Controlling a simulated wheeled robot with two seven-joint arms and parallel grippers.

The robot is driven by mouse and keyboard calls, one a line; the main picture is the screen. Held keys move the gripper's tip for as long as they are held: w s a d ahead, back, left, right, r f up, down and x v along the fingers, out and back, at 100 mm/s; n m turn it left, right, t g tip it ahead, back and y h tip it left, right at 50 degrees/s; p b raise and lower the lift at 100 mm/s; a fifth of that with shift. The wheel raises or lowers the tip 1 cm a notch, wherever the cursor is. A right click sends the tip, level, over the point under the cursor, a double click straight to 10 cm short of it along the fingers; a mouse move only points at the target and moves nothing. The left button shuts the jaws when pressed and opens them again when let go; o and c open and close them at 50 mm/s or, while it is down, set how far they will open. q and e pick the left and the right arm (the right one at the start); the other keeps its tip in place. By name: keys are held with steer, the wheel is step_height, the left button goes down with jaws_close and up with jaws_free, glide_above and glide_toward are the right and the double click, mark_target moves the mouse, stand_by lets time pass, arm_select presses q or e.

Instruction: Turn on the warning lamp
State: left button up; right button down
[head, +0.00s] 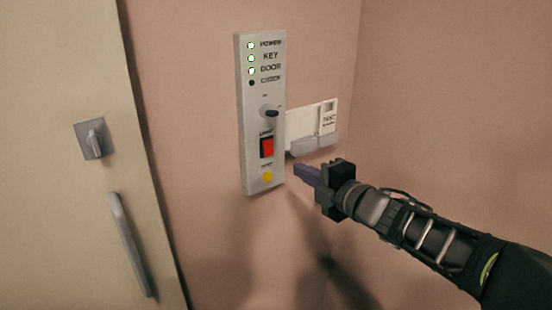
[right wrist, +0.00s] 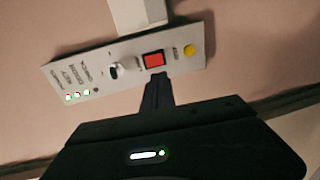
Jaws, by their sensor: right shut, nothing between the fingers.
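A grey control panel (head: 262,95) is on the pink wall, upright in the head view. Its red rocker switch (head: 266,147) sits in a dark frame below a black key knob (head: 271,113). A yellow button (head: 267,177) is under it. At the top, the POWER, KEY and DOOR lights (head: 251,58) glow; the fourth light (head: 252,83) is dark. My right gripper (head: 298,170) is shut and empty, just right of the panel's lower part. In the right wrist view its fingertips (right wrist: 157,77) appear close to the red switch (right wrist: 153,60); contact cannot be told. My left gripper is not in view.
A wall holder (head: 318,144) with white cards (head: 305,124) is right of the panel, close above my right gripper. A beige door (head: 60,180) with a square latch plate (head: 93,139) and a long handle (head: 130,243) is at the left. The wall below the panel is bare.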

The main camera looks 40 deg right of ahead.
mark_target(269, 154)
steer(key=w, duration=0.3)
steer(key=w+f, duration=0.1)
steer(key=w, duration=0.6)
steer(key=shift+w+d+f, duration=0.15)
steer(key=shift+w+f, duration=0.05)
steer(key=shift+w, duration=0.2)
steer(key=f+b, duration=0.1)
steer(key=b, duration=0.3)
steer(key=shift+w+t, duration=0.15)
steer(key=shift+t, duration=0.15)
steer(key=shift+r, duration=0.5)
